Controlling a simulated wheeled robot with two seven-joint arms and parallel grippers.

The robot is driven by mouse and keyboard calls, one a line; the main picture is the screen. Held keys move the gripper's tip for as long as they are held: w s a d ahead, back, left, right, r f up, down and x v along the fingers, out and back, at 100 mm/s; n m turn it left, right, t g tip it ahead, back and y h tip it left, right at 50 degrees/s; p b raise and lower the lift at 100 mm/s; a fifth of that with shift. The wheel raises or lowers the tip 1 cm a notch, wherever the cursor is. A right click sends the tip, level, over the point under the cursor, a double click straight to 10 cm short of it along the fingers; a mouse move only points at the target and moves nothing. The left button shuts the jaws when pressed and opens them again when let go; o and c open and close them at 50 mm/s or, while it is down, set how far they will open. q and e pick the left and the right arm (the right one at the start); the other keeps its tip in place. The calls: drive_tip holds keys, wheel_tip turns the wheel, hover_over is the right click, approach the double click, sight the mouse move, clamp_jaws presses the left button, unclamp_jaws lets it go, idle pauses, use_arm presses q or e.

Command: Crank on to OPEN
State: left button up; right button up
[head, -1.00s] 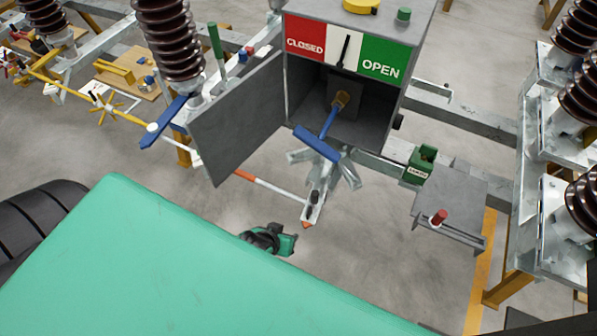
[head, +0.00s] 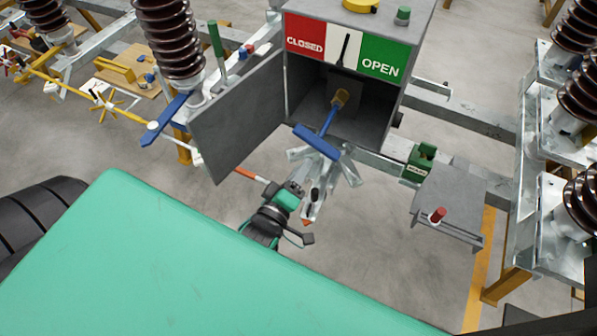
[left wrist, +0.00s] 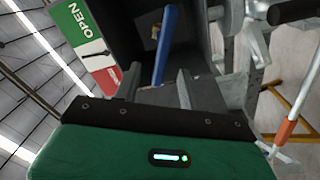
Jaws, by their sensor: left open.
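The crank has a blue crossbar (head: 316,142) and a blue arm running up to a brass hub (head: 341,98) inside the open grey box (head: 372,127). Its blue part also shows in the left wrist view (left wrist: 168,40). The sign above has a red CLOSED field (head: 305,41), a green OPEN field (head: 381,62) and a black pointer (head: 343,48) on the white field between them. My left gripper (head: 298,188) is below and slightly left of the crossbar, open and apart from it. In its wrist view the grey fingers (left wrist: 165,92) are spread with nothing between them. My right gripper is not in view.
The box's grey door (head: 238,120) stands open at left. An orange-and-white rod (head: 262,180) and a metal bracket (head: 348,170) are close to my left gripper. A grey shelf with a red knob (head: 438,215) is at right. Brown insulators (head: 165,38) stand around.

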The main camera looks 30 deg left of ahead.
sight(314, 147)
use_arm(q)
drive_tip(key=w, duration=1)
drive_tip(key=shift+b, duration=0.3)
clamp_jaws()
drive_tip(key=shift+f, duration=0.1)
idle(1.2)
